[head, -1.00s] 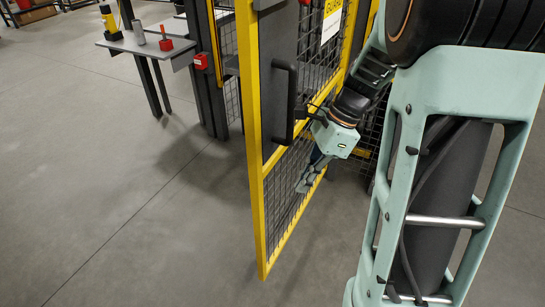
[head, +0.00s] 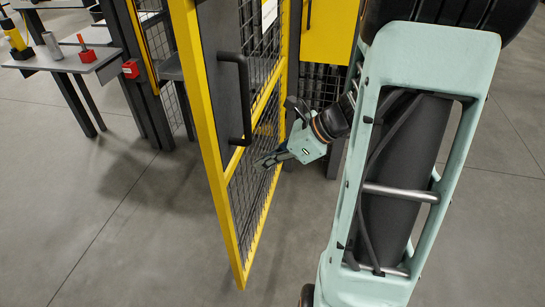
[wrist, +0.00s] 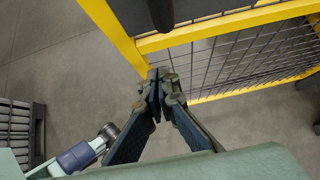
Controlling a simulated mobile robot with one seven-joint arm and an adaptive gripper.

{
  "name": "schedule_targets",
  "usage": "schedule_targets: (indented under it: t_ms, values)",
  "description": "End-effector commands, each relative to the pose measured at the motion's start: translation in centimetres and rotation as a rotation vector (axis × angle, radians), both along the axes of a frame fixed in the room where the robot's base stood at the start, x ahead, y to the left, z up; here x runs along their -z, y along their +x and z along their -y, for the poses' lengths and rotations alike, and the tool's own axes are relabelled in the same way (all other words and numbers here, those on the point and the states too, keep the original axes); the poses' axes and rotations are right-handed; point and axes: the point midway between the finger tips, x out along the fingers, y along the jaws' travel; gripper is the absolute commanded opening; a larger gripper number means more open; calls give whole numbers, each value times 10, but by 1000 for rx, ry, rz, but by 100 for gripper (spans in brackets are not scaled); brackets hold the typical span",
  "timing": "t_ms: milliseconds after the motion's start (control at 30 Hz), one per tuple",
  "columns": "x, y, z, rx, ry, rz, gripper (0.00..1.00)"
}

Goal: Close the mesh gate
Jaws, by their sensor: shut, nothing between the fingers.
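The mesh gate (head: 207,150) has a yellow frame with dark wire mesh and stands ajar in the head view. Its free edge is apart from the dark posts at left. A black bar handle (head: 246,100) is on a dark panel along that edge. My gripper (head: 258,163) is shut and empty, in front of the mesh, a little below and right of the handle, pointing left. In the wrist view my shut fingertips (wrist: 158,75) lie close to the yellow frame (wrist: 115,35). I cannot tell whether they touch it.
A grey side table (head: 85,60) carries a yellow-and-black item, a grey cylinder and a red piece. A red box (head: 130,68) is on the dark post (head: 148,100) beside it. A yellow panel (head: 328,30) stands behind the gate. The floor at front left is clear.

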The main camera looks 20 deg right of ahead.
Motion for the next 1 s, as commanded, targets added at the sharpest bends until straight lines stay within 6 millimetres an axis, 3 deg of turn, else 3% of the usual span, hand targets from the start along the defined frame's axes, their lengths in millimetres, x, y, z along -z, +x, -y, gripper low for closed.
schedule_targets:
  t_ms: [167,467,1000]
  values:
    - [30,15,-23,-4,2,-4,0]
    - [26,37,-51,-4,0,1,0]
    - [26,43,-57,3,-2,0,0]
